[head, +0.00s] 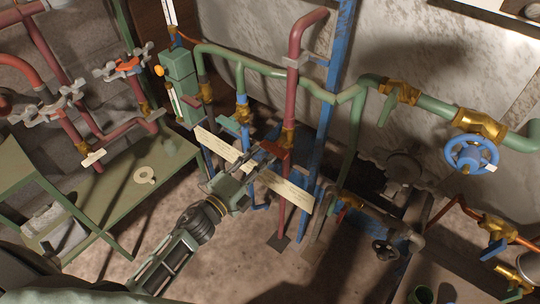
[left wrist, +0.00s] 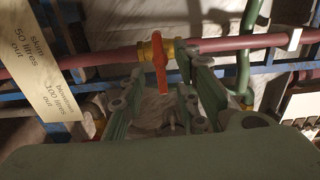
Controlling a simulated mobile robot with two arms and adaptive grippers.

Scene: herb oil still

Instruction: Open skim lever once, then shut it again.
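The red skim lever (head: 275,150) sits on a brass valve body on the upright dark red pipe (head: 294,95). In the left wrist view the lever (left wrist: 160,62) stands between my left gripper's fingers, with its brass body (left wrist: 145,52) beyond. My left gripper (left wrist: 166,85) is open, with a finger on each side of the lever and a gap visible. In the head view the left gripper (head: 252,174) is just below and left of the lever. My right gripper is not in view.
A blue upright post (head: 328,125) stands right of the red pipe. Green pipes (head: 265,70) run above, with a teal-handled valve (head: 230,124) to the left. A blue handwheel (head: 471,155) is at right. A green table (head: 110,190) stands left.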

